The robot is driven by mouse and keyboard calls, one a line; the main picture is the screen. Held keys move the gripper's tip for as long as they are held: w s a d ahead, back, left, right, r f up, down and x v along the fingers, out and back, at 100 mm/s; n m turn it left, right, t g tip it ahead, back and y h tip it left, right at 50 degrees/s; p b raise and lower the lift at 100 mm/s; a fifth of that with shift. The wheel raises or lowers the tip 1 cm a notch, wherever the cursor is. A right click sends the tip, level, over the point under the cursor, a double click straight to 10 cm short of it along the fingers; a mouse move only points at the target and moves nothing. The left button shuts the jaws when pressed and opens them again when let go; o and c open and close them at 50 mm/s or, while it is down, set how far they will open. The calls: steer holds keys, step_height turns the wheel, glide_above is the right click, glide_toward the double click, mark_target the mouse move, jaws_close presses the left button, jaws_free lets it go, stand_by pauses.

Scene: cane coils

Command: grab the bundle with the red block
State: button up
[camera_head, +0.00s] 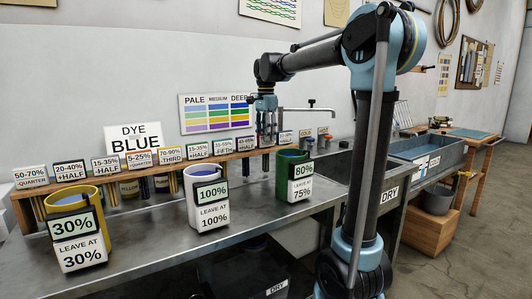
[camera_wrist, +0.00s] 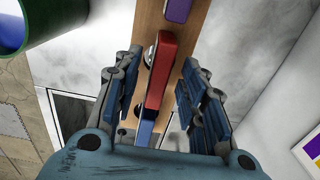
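In the wrist view a red block (camera_wrist: 160,70) lies between the two fingers of my gripper (camera_wrist: 162,85). Both fingers stand apart from it, with a gap on each side, so the gripper is open. A narrow blue piece (camera_wrist: 145,131) shows at the block's lower end. I cannot make out the bundle's strands below the block. In the head view my gripper (camera_head: 266,130) points down at the wooden rack (camera_head: 105,179), near its right part. The red block is not clearly visible there.
Yellow (camera_head: 85,215), white (camera_head: 206,196) and green (camera_head: 291,176) pots with percentage signs stand on the metal bench in front of the rack. Several label cards line the rack. A purple block (camera_wrist: 178,9) is close beyond the red one. A sink lies right.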

steer(key=shift+f, duration=0.7)
steer(key=shift+c, duration=0.3)
jaws_close()
